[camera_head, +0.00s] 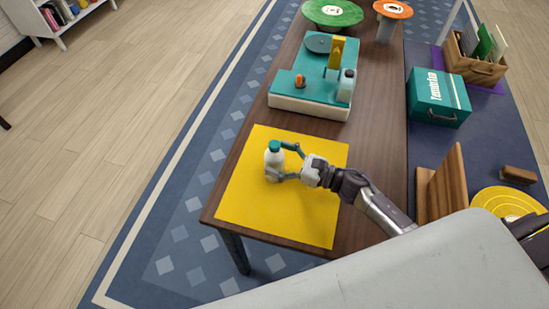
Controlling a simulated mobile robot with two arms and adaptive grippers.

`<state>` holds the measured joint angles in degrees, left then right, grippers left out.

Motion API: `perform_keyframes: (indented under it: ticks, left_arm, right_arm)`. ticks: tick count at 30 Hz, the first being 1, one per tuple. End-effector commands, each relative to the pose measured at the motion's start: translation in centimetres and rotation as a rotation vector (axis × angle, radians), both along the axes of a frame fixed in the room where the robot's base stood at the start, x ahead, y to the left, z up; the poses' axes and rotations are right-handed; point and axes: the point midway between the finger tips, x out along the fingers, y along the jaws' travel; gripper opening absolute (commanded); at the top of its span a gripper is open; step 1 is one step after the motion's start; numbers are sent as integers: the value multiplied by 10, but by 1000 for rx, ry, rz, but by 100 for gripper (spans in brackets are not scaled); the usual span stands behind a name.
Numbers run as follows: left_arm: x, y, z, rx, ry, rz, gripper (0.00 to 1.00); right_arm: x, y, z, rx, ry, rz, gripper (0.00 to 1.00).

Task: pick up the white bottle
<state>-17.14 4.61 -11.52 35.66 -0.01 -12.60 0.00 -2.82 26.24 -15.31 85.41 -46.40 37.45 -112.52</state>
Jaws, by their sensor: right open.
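The white bottle (272,166) with a green cap stands upright on the yellow mat (305,213) near the front of the brown table. My right gripper (280,161) reaches in from the right with its fingers open. The fingers are on either side of the bottle, one at its cap side and one lower along its body. I cannot tell whether they touch it. The left gripper does not show clearly; only a dark part of an arm is at the right edge.
A teal and white machine (315,80) stands on the table behind the mat. Green (332,12) and orange (392,9) round-topped objects are at the far end. A teal box (437,97), wooden crate (475,66) and wooden bookend (442,188) are to the right.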

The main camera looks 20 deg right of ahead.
Motion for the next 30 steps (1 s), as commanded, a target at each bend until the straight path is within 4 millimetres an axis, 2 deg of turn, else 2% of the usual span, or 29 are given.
perform_keyframes:
  ticks: [3,11,24,25,30]
  left_arm:
    - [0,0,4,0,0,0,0]
    - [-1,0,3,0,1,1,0]
    - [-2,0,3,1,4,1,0]
    - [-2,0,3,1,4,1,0]
    - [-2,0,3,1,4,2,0]
  right_arm:
    - [8,8,1,0,0,0,86]
    - [9,9,-1,-1,1,0,86]
    - [9,9,-1,-1,1,0,13]
    - [9,9,-1,0,0,0,9]
    - [9,9,0,0,-1,0,9]
